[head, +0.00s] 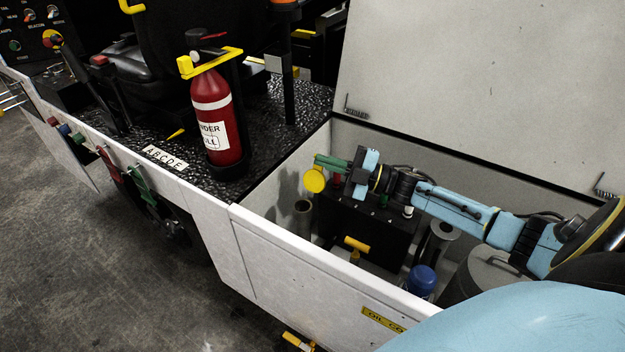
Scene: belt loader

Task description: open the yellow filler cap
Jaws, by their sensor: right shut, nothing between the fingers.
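The yellow filler cap (315,180) is a round yellow disc in the open white compartment, tilted up with its face toward me. It sits just left of a short red part (337,180) on top of a black tank (365,225). My right gripper (319,162) has green fingertips, closed together and empty. They are just above the disc's upper edge; I cannot tell whether they touch it. My right arm reaches in from the right, over the tank, and hides part of its top. My left gripper is not in view.
The raised white lid (480,90) stands behind the compartment, and its front wall (320,270) is nearest. A yellow handle (357,245), a blue cap (421,280) and a grey cylinder (440,236) sit inside. A red extinguisher (215,120) stands left on the deck.

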